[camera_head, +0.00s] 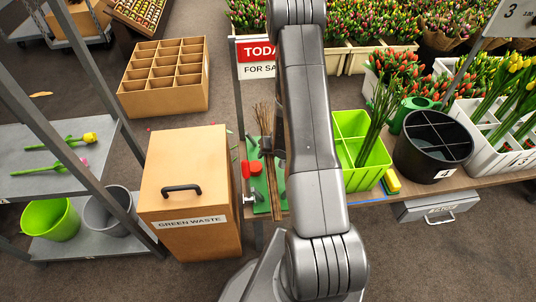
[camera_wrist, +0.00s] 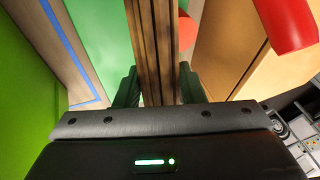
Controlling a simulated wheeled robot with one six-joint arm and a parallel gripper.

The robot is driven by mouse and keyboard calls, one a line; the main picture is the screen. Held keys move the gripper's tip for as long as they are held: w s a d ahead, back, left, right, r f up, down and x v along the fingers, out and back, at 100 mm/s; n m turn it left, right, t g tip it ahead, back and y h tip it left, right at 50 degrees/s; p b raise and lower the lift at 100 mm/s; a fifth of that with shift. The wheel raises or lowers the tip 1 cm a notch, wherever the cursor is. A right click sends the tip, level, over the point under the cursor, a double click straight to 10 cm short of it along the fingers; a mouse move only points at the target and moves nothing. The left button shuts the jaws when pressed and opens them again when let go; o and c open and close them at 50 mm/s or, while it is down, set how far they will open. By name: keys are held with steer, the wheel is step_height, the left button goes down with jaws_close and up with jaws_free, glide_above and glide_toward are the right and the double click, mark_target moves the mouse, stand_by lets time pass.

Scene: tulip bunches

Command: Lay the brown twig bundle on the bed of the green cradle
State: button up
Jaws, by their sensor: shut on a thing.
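The brown twig bundle (camera_head: 265,118) stands out lengthwise over the green cradle (camera_head: 260,184) on the bench, left of my arm. My gripper (camera_head: 272,147) is shut on the bundle, partly hidden behind my arm. In the wrist view, the bundle (camera_wrist: 152,40) runs up between the two dark fingers of my gripper (camera_wrist: 157,88). The green bed of the cradle (camera_wrist: 103,28) shows beside and beyond it. Red parts of the cradle (camera_head: 246,170) sit left of the bundle. I cannot tell whether the bundle touches the bed.
A wooden green waste box (camera_head: 188,175) stands left of the cradle. A lime divided crate (camera_head: 349,122) with green stems stands to the right, beside a yellow-green block (camera_head: 392,181) and a black divided bucket (camera_head: 432,145). A sale sign (camera_head: 258,60) stands behind.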

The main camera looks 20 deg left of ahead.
steer(key=o, duration=1.2)
steer(key=p+v, duration=0.6)
steer(key=v, duration=0.7)
steer(key=shift+d+r, duration=0.25)
steer(key=shift+r, duration=0.05)
steer(key=b+x, duration=0.1)
steer(key=x, duration=0.3)
steer(key=b+x, duration=0.2)
steer(key=x, duration=0.2)
steer(key=b+x, duration=0.2)
steer(key=x, duration=0.3)
steer(key=shift+a, duration=0.3)
steer(key=shift+r+p, duration=0.8)
steer(key=shift+p, duration=0.1)
